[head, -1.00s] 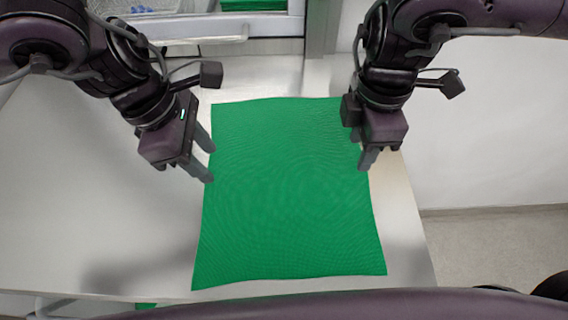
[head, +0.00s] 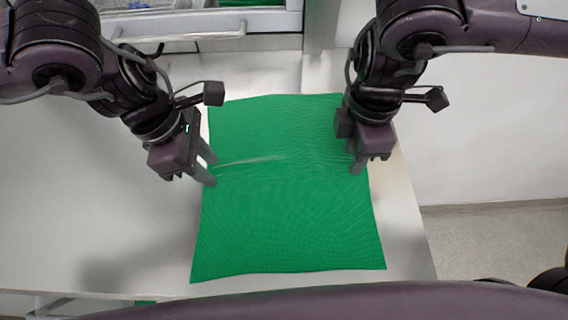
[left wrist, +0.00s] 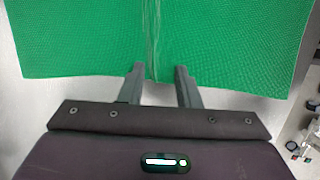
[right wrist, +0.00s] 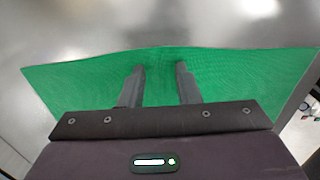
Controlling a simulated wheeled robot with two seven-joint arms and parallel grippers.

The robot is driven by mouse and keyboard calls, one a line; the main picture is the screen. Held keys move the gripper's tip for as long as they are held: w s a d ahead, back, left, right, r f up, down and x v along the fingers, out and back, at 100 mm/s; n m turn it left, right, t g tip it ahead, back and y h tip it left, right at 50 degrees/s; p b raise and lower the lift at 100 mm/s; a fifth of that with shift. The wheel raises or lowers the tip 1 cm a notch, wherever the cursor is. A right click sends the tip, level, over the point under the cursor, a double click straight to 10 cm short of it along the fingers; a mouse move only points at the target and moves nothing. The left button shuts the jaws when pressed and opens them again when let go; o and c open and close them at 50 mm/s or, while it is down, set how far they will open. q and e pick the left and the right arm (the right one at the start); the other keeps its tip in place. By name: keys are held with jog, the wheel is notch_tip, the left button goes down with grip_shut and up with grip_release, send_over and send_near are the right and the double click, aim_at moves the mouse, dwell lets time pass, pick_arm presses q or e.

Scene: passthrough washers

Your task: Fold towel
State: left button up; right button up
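A green towel (head: 285,225) lies spread out on the pale table, roughly rectangular. A light crease runs across it from the left gripper toward the middle. My left gripper (head: 213,171) is at the towel's left edge; in the left wrist view (left wrist: 160,82) its fingers stand apart, with a ridge of towel (left wrist: 75,45) running up from between them. My right gripper (head: 360,166) is at the right edge; in the right wrist view (right wrist: 160,80) its fingers are also apart, over the towel (right wrist: 85,82), whose edge is slightly raised between them. Whether the fingertips touch the cloth is unclear.
The table (head: 100,210) is bare left of the towel, with a narrow strip on the right. A washer-like appliance front (head: 200,22) stands behind the table. The floor (head: 490,245) shows beyond the right table edge.

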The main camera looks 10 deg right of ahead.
pick_arm(q)
grip_shut()
pick_arm(e)
grip_shut()
